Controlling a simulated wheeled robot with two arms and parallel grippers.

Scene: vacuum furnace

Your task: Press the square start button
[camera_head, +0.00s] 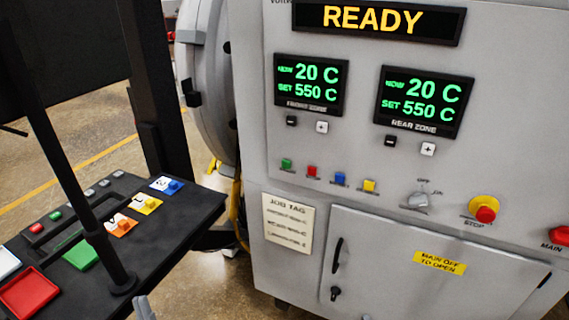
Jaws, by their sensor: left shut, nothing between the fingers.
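On the furnace's front panel is a row of small square buttons: green (286,164), red (312,171), blue (340,178) and yellow (370,186). Their labels are too small to read, so I cannot tell from the text which is start. The display (378,20) above reads READY. Only the grey tip of my left gripper (143,308) shows at the bottom edge, shut and empty. It is well below and left of the buttons, apart from the panel. My right gripper is not seen.
A selector knob (418,200), a yellow-and-red stop button (484,212) and a red main switch (559,236) are right of the buttons. A dark console (180,212) with coloured pads and a post stands at the left. The space before the button row is clear.

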